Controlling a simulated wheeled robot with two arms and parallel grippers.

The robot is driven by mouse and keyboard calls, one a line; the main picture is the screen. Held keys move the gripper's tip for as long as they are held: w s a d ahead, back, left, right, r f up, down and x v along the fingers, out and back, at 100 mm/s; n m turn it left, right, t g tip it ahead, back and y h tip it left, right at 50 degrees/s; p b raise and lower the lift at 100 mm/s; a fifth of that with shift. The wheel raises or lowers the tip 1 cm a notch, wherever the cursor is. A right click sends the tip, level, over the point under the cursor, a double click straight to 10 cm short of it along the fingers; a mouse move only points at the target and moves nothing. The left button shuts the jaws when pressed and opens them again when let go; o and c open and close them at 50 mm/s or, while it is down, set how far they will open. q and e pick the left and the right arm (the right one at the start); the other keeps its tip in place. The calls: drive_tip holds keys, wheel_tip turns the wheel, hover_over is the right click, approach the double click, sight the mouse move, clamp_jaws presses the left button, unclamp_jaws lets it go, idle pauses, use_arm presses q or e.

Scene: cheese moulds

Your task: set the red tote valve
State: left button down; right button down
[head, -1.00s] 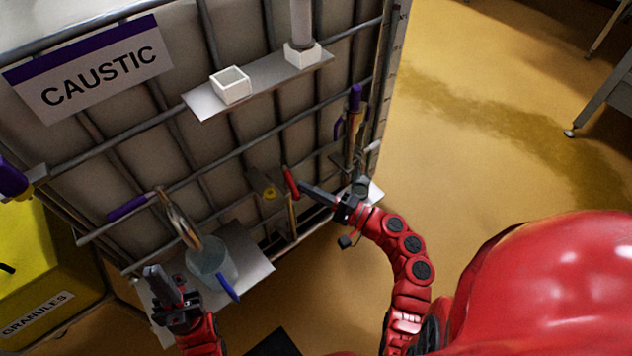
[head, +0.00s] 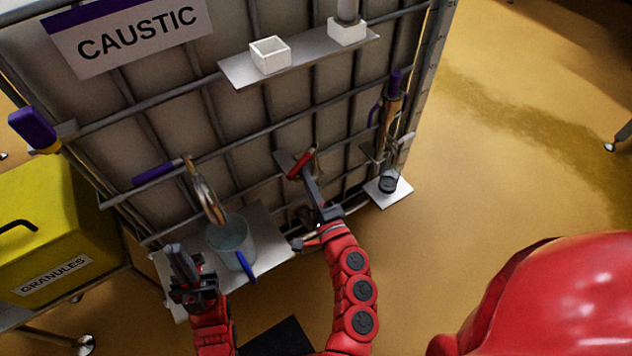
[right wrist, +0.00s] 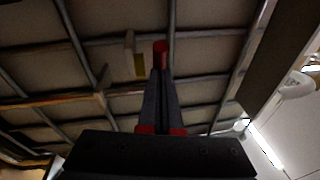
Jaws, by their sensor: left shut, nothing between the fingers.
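The red valve handle (head: 300,165) is low on the front of the caged tote (head: 235,130) labelled CAUSTIC. It slants from upper right to lower left in the head view. My right gripper (head: 307,177) reaches up to it; its fingers look shut, with their tips at the handle. In the right wrist view the red handle (right wrist: 160,47) shows just beyond the fingertips (right wrist: 161,72); I cannot tell exactly where they touch. The valve body is partly hidden. My left gripper (head: 178,262) is shut and empty, left of the clear jug.
An upper shelf (head: 300,62) holds a white box (head: 270,54). A yellow GRANULES bin (head: 60,220) stands left.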

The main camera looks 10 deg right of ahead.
drive_tip(key=shift+a, duration=0.3)
idle(0.5)
